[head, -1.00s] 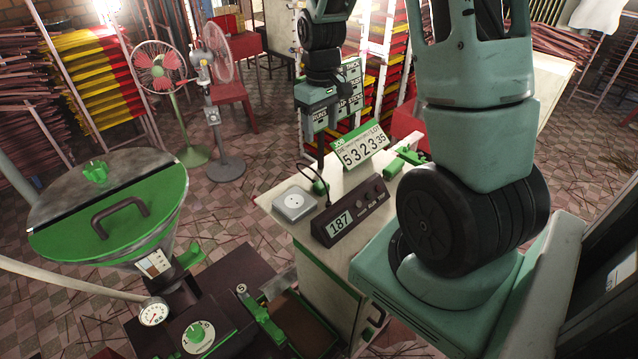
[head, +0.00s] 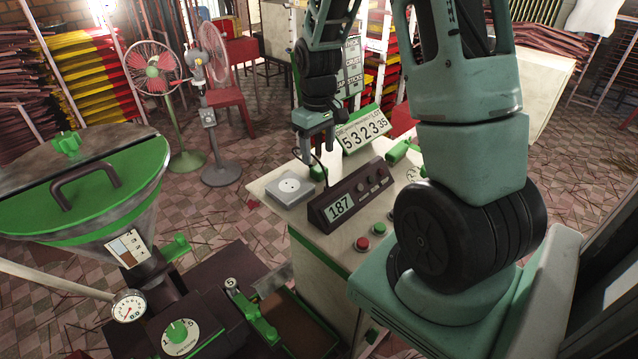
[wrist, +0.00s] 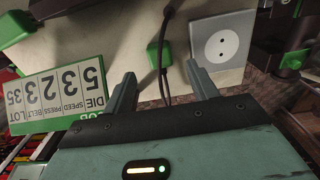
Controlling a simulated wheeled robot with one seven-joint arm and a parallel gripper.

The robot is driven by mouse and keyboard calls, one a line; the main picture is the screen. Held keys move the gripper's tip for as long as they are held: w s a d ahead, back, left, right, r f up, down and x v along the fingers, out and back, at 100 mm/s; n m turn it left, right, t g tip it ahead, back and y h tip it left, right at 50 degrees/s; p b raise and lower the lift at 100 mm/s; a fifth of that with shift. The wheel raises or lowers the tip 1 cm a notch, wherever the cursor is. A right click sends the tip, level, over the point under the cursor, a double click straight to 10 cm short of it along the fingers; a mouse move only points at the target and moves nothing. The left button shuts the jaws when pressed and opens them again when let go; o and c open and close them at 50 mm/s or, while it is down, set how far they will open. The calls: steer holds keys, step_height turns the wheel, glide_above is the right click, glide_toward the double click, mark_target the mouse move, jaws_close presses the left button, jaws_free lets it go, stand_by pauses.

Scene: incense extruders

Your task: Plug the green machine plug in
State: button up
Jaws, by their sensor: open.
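The green plug (head: 318,173) is on the bench top, just right of the white square socket (head: 289,186), and not in it. A dark cable runs from the plug. In the wrist view the plug (wrist: 158,54) and the two-holed round face of the socket (wrist: 221,42) show side by side. My gripper (head: 318,153) points down above the plug, open and empty. In the wrist view my gripper (wrist: 161,72) has its fingers apart, with the plug and cable showing between them. The right finger overlaps the socket's lower left edge. I cannot tell the exact height above the plug.
A dark display box reading 187 (head: 340,207) stands close in front of the plug. A number board (head: 364,130) stands behind. Red and green buttons (head: 363,243) sit at the bench front. A green-lidded hopper (head: 85,185) stands at the left.

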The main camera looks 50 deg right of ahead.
mark_target(319, 168)
steer(key=shift+f, duration=0.25)
step_height(319, 168, down, 5)
steer(key=b, duration=0.4)
steer(key=shift+s+b, duration=0.15)
steer(key=shift+b, duration=0.25)
steer(key=c, duration=1)
